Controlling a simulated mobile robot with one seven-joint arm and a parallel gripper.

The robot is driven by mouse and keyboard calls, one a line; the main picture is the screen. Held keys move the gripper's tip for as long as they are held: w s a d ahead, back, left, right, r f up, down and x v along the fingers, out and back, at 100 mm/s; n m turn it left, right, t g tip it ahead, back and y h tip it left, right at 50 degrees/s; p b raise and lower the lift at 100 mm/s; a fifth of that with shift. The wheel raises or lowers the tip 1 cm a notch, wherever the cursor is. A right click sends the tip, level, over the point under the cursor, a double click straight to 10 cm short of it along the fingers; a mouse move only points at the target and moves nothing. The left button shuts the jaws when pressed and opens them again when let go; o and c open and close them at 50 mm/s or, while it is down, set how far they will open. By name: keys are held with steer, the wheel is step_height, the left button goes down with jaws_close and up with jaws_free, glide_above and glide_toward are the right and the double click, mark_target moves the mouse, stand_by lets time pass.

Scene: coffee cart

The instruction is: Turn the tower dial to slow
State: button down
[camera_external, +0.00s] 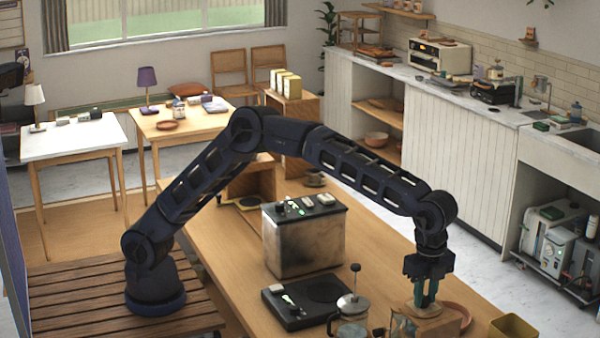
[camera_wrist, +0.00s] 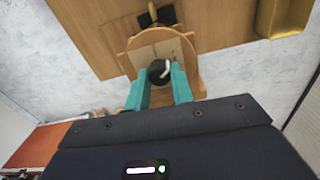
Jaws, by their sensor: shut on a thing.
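The tower (camera_external: 432,311) is a wooden stand with a rounded top near the front right of the wooden counter. In the wrist view its top shows as a light wood plate (camera_wrist: 192,50). A round black dial (camera_wrist: 158,72) with a white pointer sits on it; the pointer slants toward the upper right. My gripper (camera_external: 427,300) comes straight down over the tower, and its teal fingers are shut on the dial, one on each side (camera_wrist: 159,82). The dial is hidden in the external view. I cannot read any speed markings.
A black flat device (camera_external: 305,302) and a French press (camera_external: 350,310) stand left of the tower. A steel box machine (camera_external: 304,240) stands behind. A yellow-brown bin (camera_external: 513,327) is at the right, and a reddish plate (camera_external: 458,316) lies beside the tower.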

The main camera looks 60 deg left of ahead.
mark_target(425, 297)
steer(key=shift+r, duration=0.1)
stand_by(0.3)
steer(key=c, duration=1.2)
jaws_free()
step_height(425, 297, up, 11)
